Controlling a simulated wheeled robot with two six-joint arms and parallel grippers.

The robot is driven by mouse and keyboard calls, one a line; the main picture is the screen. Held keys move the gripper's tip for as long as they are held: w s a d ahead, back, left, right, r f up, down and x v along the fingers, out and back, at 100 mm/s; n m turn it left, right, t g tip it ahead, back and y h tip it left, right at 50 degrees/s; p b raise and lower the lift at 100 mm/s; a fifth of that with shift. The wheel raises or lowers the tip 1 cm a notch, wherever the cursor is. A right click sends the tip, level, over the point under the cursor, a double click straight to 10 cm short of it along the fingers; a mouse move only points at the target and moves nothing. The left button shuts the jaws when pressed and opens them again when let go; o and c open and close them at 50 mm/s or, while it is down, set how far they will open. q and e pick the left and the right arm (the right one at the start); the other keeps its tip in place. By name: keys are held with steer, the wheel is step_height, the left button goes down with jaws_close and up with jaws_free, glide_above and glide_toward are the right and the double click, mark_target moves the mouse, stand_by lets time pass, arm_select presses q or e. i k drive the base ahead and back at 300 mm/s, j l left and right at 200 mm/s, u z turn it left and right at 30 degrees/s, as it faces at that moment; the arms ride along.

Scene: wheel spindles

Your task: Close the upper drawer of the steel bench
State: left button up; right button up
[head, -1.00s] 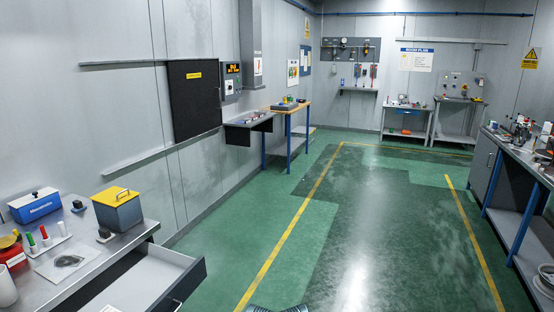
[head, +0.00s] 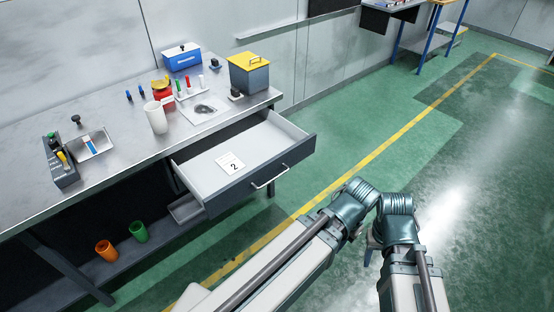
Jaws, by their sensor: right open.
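The steel bench (head: 120,148) stands along the wall at the left. Its upper drawer (head: 210,165) is pulled well out toward the aisle, with a dark front (head: 240,190) and a bar handle (head: 270,178). A white card marked 2 (head: 231,163) lies inside the drawer. My right gripper (head: 371,252) is small and partly hidden beside my arm links, right of and apart from the drawer front. It is open and touches nothing that I can see. My left gripper cannot be made out.
Below the drawer is a grey drawer or tray (head: 186,209). An orange cup (head: 106,250) and a green cup (head: 139,231) stand on the lower shelf. A yellow-lidded box (head: 249,75) and a blue box (head: 181,57) stand on the bench. The green floor beyond the drawer is clear.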

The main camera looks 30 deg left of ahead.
mark_target(269, 144)
steer(key=u, duration=1.5)
steer(key=j+u, duration=0.2)
steer(key=u, duration=0.25)
steer(key=i+j+u, duration=0.1)
steer(key=u, duration=0.3)
steer(key=i+j+u, duration=0.1)
steer(key=u, duration=0.35)
steer(key=i+j+u, duration=0.45)
steer(key=i+j, duration=0.15)
steer(key=i, duration=0.2)
steer(key=i+j, duration=0.15)
steer(key=i, duration=0.15)
